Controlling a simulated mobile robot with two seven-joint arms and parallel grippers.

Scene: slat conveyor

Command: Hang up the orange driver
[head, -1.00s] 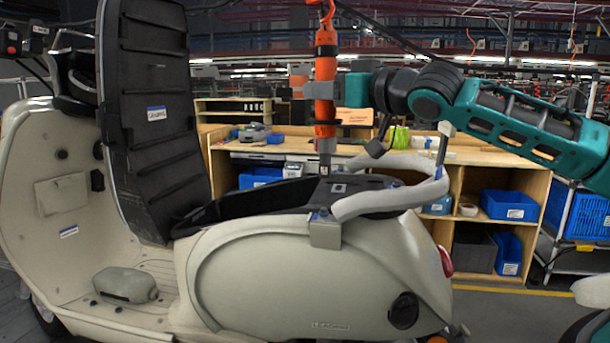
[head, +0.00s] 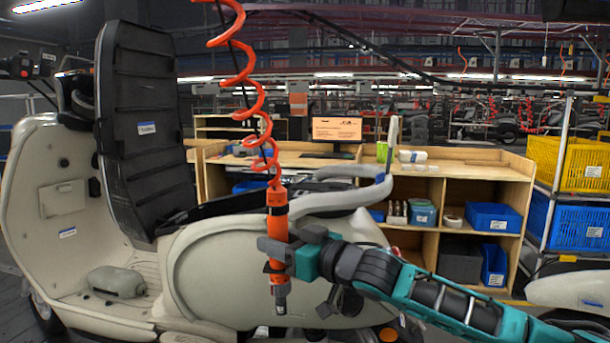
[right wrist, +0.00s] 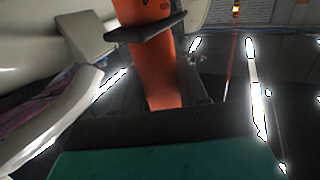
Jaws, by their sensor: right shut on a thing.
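The orange driver (head: 277,215) hangs upright from a coiled orange hose (head: 258,110) in the head view, its dark tip pointing down. My right gripper (head: 272,250) is shut around the driver's body, in front of the scooter's cream rear side panel (head: 210,265). The right wrist view shows the driver (right wrist: 150,70) large and close, held at the gripper. The top end of the hose is out of the picture. My left gripper is not in view.
The scooter's black seat (head: 145,120) stands raised at left. A grey grab rail (head: 335,200) lies behind the driver. A wooden workbench (head: 490,170) with blue bins (head: 495,217) stands behind. Yellow and blue crates (head: 582,165) are at right.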

